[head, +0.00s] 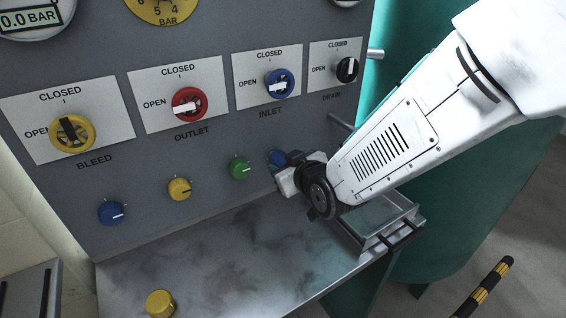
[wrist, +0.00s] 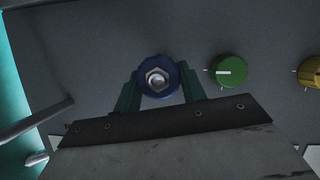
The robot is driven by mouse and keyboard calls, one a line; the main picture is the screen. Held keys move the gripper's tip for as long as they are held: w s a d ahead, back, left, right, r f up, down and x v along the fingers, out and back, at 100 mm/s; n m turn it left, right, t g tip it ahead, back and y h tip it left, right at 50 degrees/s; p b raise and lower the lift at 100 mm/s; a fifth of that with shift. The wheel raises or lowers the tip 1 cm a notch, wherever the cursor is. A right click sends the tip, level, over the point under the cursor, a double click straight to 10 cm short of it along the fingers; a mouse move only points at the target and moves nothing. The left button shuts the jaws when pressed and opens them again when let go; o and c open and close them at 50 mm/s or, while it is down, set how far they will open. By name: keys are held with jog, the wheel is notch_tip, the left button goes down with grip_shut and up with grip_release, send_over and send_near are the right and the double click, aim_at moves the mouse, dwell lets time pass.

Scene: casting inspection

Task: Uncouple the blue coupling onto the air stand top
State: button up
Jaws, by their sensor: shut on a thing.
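The blue coupling (head: 277,157) is on the grey panel, right of the green knob, partly hidden behind my gripper (head: 285,173). In the wrist view the blue coupling (wrist: 159,64) is a dark blue ring around a metal hex nut. My gripper (wrist: 160,86) has one green finger on each side of it, shut on it. The coupling appears to be still against the panel; any gap behind it is hidden. The metal top (head: 205,265), which seems to be the air stand top, stretches below the panel.
A green knob (head: 239,168), yellow knob (head: 180,189) and blue knob (head: 112,212) stick out of the panel. A yellow cylinder (head: 160,303) stands at the top's front left. A tray (head: 370,240) lies beneath my arm. The middle of the top is clear.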

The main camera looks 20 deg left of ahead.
jog(key=shift+s+d, duration=0.85)
jog(key=shift+d, duration=0.1)
jog(key=shift+d, duration=0.1)
jog(key=shift+s+d, duration=1.3)
jog(key=shift+d, duration=0.15)
